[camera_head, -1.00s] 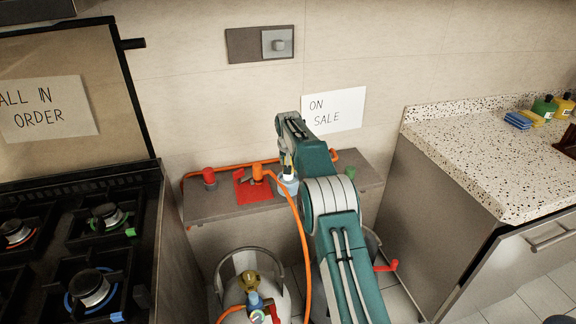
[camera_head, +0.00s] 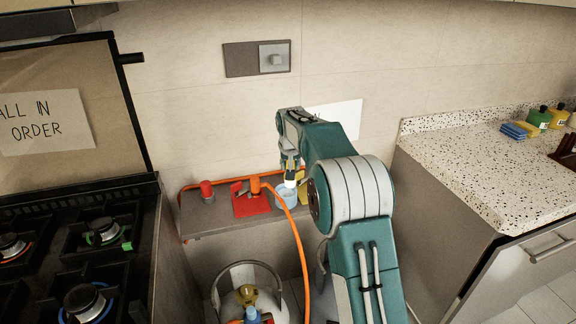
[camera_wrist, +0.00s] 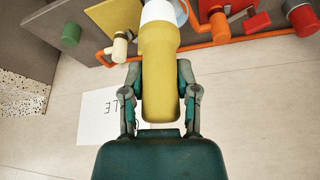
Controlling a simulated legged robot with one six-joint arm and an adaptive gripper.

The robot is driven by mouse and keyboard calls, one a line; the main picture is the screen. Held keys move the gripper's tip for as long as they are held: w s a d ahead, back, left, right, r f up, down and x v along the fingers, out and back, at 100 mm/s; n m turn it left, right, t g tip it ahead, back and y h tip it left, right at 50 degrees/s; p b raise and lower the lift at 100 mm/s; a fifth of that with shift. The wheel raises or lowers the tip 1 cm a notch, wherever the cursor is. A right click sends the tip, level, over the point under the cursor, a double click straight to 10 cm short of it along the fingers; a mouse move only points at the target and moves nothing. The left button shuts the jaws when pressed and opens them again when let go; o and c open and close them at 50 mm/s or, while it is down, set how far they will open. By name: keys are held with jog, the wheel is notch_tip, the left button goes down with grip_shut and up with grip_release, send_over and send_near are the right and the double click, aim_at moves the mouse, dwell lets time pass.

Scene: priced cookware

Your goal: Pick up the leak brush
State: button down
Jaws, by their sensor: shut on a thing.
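The leak brush has a thick yellow handle (camera_wrist: 160,70) and a white collar (camera_wrist: 159,12) at its far end. My gripper (camera_wrist: 160,90) is shut on the yellow handle, with one finger on each side. In the head view my gripper (camera_head: 291,160) points down over the shelf, and the brush (camera_head: 291,179) shows small below it. A light blue cup (camera_head: 286,197) stands on the shelf just under the brush. The bristle end is hidden, and I cannot tell whether it is still inside the cup.
The narrow grey shelf (camera_head: 215,221) also holds a red knob (camera_head: 207,190) and a red plate (camera_head: 248,208) with an orange valve (camera_head: 255,186) and hose. A gas cylinder (camera_head: 245,285) stands below. The stove (camera_head: 75,240) is left, the speckled counter (camera_head: 460,165) right.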

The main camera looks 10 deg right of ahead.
jog(key=s+r, duration=0.2)
jog(key=s, duration=0.4)
jog(key=shift+a+r, duration=0.15)
jog(key=shift+r, duration=0.2)
